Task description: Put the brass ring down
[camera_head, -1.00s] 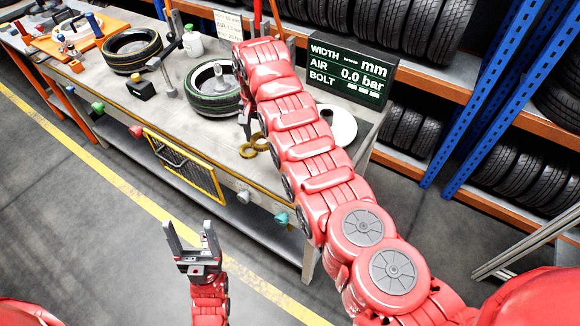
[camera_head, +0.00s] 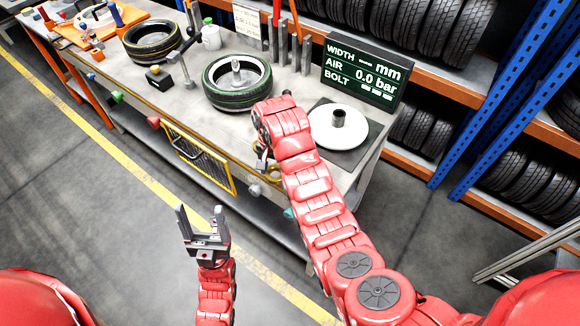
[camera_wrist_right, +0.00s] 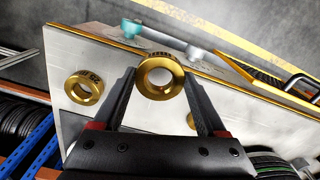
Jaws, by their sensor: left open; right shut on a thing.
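In the right wrist view a brass ring (camera_wrist_right: 160,94) sits between the fingertips of my right gripper (camera_wrist_right: 159,76), which is shut on it. A second brass ring (camera_wrist_right: 83,88) lies on the grey bench top (camera_wrist_right: 72,52) to the left. A third ring (camera_wrist_right: 191,121) is partly hidden behind the right-hand finger. I cannot tell whether the held ring touches the bench. In the head view my right gripper (camera_head: 262,162) is low at the bench's front edge, largely hidden by its own arm. My left gripper (camera_head: 203,228) is open and empty, in front of the bench.
A tyre (camera_head: 237,98) stands on the bench left of my right arm, another tyre (camera_head: 152,40) further left. A white disc with a hub (camera_head: 325,133) lies on a dark mat to the right. The display (camera_head: 362,70) stands behind. A yellow-framed grille (camera_head: 197,158) hangs at the front.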

